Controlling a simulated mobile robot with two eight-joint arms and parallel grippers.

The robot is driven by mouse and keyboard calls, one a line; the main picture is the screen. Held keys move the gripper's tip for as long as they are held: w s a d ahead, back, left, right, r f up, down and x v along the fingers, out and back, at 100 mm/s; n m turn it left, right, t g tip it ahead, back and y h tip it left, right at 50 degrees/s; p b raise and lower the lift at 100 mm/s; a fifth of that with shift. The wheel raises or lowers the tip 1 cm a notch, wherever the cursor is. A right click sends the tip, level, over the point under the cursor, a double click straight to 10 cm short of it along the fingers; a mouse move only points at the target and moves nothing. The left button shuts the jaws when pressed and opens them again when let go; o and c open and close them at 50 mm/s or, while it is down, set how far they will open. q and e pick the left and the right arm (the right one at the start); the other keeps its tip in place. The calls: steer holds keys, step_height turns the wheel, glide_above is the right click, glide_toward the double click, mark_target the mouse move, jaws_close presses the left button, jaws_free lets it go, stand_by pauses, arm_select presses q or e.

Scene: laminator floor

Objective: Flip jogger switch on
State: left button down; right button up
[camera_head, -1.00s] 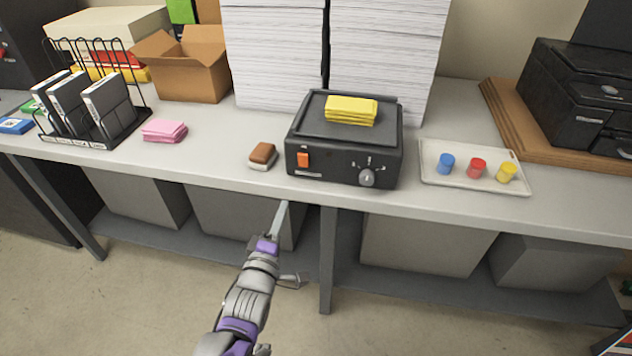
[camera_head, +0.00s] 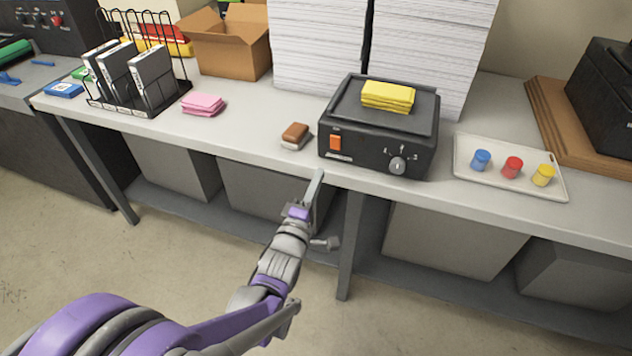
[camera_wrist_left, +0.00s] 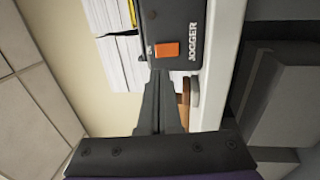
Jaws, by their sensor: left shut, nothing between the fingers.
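The jogger (camera_head: 378,128) is a black box near the front edge of the bench, with a stack of yellow pads (camera_head: 388,96) on top. Its orange rocker switch (camera_head: 335,142) is on the left of its front face, and a grey knob (camera_head: 397,165) is on the right. In the left wrist view the switch (camera_wrist_left: 167,50) shows beside the JOGGER label, just beyond the fingertips. My left gripper (camera_head: 316,180) is shut and empty, in front of the bench edge, below and slightly left of the switch. It appears apart from the switch. My right gripper is not in view.
A brown and white block (camera_head: 295,136) lies left of the jogger. A tray (camera_head: 470,183) with blue, red and yellow cups stands to its right. Tall paper stacks (camera_head: 318,45) rise behind. Pink pads (camera_head: 203,104) and a wire rack (camera_head: 130,80) are farther left.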

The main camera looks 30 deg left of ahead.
mark_target(335, 139)
arm_select(q)
steer(key=x, duration=1)
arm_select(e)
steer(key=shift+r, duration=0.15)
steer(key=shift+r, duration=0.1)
